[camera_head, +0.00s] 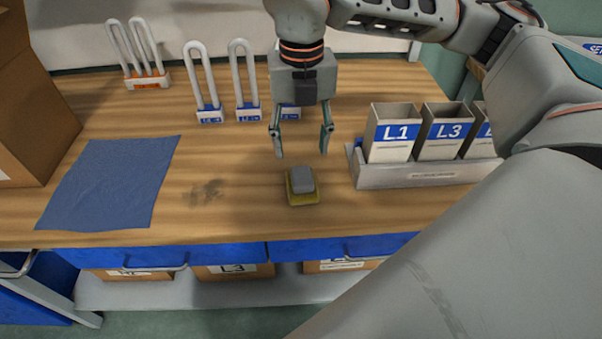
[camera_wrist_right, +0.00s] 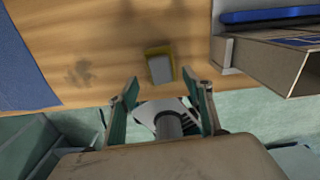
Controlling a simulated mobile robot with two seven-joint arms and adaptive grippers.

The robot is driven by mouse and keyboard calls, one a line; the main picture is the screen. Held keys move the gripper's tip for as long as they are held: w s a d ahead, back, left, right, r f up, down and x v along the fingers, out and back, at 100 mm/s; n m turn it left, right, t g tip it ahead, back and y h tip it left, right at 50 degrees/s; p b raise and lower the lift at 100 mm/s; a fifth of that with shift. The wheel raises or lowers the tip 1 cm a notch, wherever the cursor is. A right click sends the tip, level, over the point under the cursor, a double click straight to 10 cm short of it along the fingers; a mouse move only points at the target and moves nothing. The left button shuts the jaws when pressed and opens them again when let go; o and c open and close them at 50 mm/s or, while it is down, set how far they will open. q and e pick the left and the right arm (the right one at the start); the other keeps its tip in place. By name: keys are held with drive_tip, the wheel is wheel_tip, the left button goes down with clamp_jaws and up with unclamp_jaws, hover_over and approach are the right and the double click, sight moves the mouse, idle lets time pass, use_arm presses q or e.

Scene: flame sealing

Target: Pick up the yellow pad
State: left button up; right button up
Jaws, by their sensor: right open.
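The yellow pad (camera_head: 303,199) lies flat on the wooden table near its front edge, with a grey block-shaped part (camera_head: 302,179) on top that covers most of it. In the right wrist view the yellow pad (camera_wrist_right: 148,53) shows as a rim around the grey part (camera_wrist_right: 161,69), ahead of the fingers. My right gripper (camera_head: 301,153) is open and empty, pointing down above and slightly behind the pad. Its two fingers also show in the right wrist view (camera_wrist_right: 166,88), spread apart. Nothing is between them. My left gripper is not in view.
A blue cloth (camera_head: 112,185) lies at left, with a dark smudge (camera_head: 206,192) between cloth and pad. Several white U-shaped tubes (camera_head: 203,80) stand behind. A cardboard box (camera_head: 30,100) is far left.

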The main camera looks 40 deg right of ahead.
sight(302, 175)
drive_tip(key=f, duration=0.3)
drive_tip(key=shift+s+a+f, duration=0.15)
drive_tip(key=shift+s+a, duration=0.05)
drive_tip(key=shift+s, duration=0.15)
drive_tip(key=f, duration=0.4)
drive_tip(key=shift+s+a+b, duration=0.1)
drive_tip(key=shift+s+b, duration=0.1)
drive_tip(key=shift+b, duration=0.15)
drive_tip(key=c, duration=1.2)
